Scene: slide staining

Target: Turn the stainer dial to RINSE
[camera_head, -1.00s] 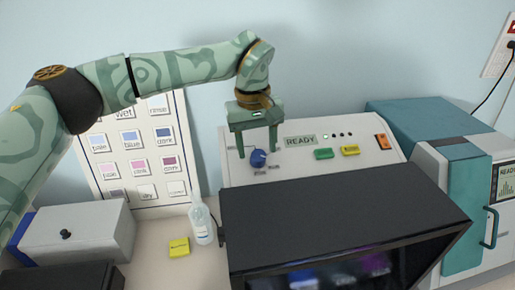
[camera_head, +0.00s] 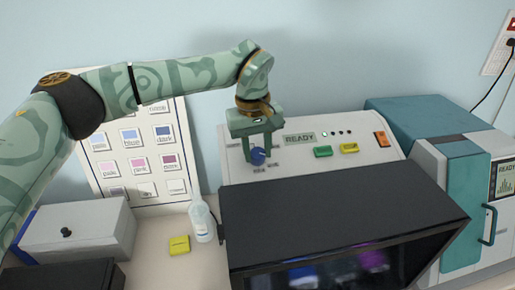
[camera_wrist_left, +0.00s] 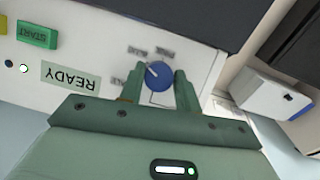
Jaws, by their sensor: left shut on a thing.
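The stainer dial (camera_head: 258,157) is a round blue knob on the white sloped panel of the stainer (camera_head: 228,166). It also shows in the left wrist view (camera_wrist_left: 158,75), where a white mark on its face points to the upper left, towards a small label. The labels around the dial are too small and blurred to read surely. My left gripper (camera_head: 257,150) is at the panel, with one finger on each side of the dial, shut on it. Its fingers show in the left wrist view (camera_wrist_left: 158,88) too. My right gripper is out of view.
Right of the dial are a READY display (camera_head: 299,139), a green START button (camera_head: 323,151), a yellow button (camera_head: 348,148) and an orange switch (camera_head: 382,139). A dark hood (camera_head: 330,205) lies in front. A bottle (camera_head: 202,222) and a yellow block (camera_head: 179,245) stand left.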

